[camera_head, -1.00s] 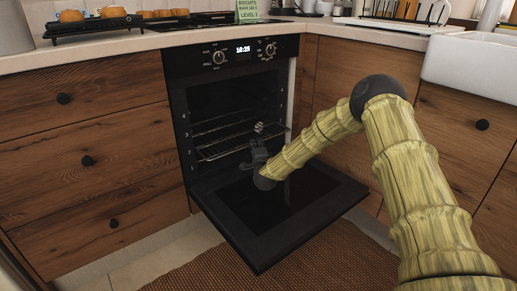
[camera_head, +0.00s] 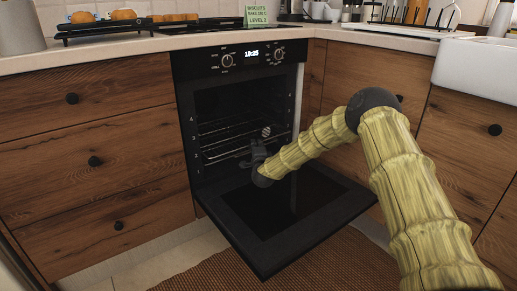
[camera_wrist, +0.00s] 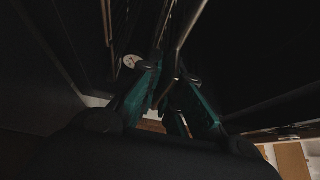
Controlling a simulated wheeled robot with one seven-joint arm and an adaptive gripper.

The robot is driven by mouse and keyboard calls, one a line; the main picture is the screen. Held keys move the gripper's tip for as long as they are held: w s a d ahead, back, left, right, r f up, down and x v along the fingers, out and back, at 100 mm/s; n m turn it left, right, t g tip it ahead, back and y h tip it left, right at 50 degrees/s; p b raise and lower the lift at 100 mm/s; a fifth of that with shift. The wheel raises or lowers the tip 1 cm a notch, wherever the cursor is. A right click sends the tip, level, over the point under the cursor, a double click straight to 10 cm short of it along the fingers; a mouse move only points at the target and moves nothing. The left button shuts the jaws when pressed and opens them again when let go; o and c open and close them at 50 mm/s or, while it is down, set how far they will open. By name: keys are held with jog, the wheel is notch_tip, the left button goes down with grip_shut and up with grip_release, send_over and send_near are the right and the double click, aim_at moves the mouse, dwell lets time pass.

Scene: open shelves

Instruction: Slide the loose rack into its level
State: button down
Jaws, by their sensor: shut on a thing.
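The open oven (camera_head: 240,105) has wire racks inside; a wire rack (camera_head: 222,146) shows across the lower half of its cavity. Level numbers run up the left edge of the opening. My gripper (camera_head: 257,152) is at the oven mouth, above the lowered door (camera_head: 290,205). In the wrist view my gripper's teal fingers (camera_wrist: 172,100) are shut around a thin metal bar of the rack (camera_wrist: 185,45), which runs away into the dark cavity. The rack's far end and its seating on the side rails are too dark to tell.
A green note (camera_head: 258,16) about biscuits and a level stands on the counter. A tray of baked goods (camera_head: 115,27) is at the counter's left. Wooden drawers (camera_head: 90,120) flank the oven. A pale round disc (camera_head: 266,131) shows at the oven's right inside.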

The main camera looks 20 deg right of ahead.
aim_at(242, 134)
jog(key=shift+w+a+r+b, duration=0.1)
jog(key=shift+w+a+b, duration=0.05)
jog(key=shift+w, duration=0.35)
jog(key=shift+w+a+b, duration=0.15)
jog(key=shift+w, duration=0.45)
jog(key=shift+w+a+b, duration=0.5)
jog(key=shift+w+b, duration=0.25)
jog(key=shift+w, duration=0.8)
jog(key=shift+w+a+b, duration=0.5)
jog(key=shift+w+b, duration=0.25)
jog(key=shift+w, duration=0.85)
jog(key=shift+w+a+b, duration=0.5)
jog(key=shift+w+b, duration=0.25)
jog(key=shift+w, duration=0.8)
jog(key=c, duration=1.5)
grip_release()
jog(key=shift+s+f, duration=0.1)
jog(key=shift+f, duration=0.15)
